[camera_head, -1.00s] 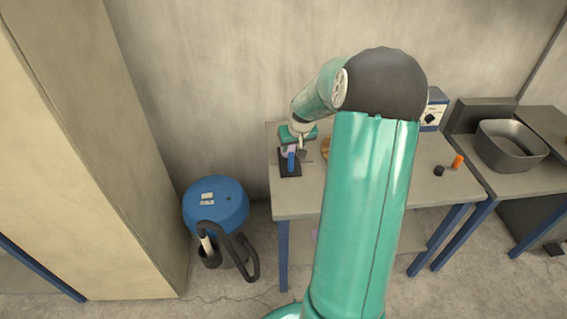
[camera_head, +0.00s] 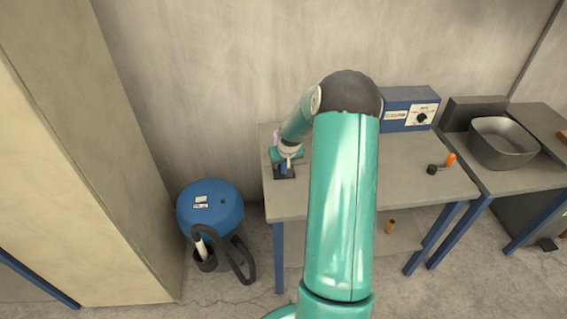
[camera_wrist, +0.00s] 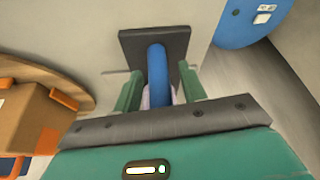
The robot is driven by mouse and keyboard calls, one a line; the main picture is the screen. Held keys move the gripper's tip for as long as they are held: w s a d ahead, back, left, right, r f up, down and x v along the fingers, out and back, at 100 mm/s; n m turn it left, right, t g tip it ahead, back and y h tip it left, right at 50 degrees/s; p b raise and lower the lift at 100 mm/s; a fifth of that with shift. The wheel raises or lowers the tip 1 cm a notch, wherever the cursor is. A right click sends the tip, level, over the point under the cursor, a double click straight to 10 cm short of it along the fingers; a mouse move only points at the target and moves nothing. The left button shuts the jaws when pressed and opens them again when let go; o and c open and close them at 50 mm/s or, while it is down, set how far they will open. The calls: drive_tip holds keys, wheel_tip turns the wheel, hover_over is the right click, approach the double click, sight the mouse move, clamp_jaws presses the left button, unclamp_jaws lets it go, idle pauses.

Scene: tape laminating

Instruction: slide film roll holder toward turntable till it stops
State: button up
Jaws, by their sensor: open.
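The film roll holder has a flat black base (camera_wrist: 180,42) and a blue upright part (camera_wrist: 157,72). In the head view its black base (camera_head: 284,174) sits near the left end of the table. My gripper (camera_wrist: 160,90) is open, with one teal finger on each side of the blue part. A pale lilac piece shows low between the fingers, mostly hidden by the gripper. I cannot tell whether the fingers touch the holder. The wooden round turntable (camera_wrist: 40,75) is at the left of the wrist view; in the head view my arm hides it.
A brown box (camera_wrist: 28,118) stands on the turntable. The table (camera_head: 420,180) holds a blue device (camera_head: 396,112), a black knob-like piece (camera_head: 432,170) and an orange piece (camera_head: 450,159). A blue drum (camera_head: 210,208) stands on the floor left of the table.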

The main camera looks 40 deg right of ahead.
clamp_jaws()
drive_tip(key=s+d, duration=0.1)
drive_tip(key=d, duration=0.1)
drive_tip(key=s+d, duration=0.2)
drive_tip(key=d, duration=0.1)
drive_tip(key=s+d, duration=0.2)
drive_tip(key=shift+s+d, duration=0.1)
drive_tip(key=shift+d, duration=0.1)
unclamp_jaws()
drive_tip(key=shift+s+d, duration=0.1)
drive_tip(key=v, duration=1.3)
drive_tip(key=shift+r, duration=0.4)
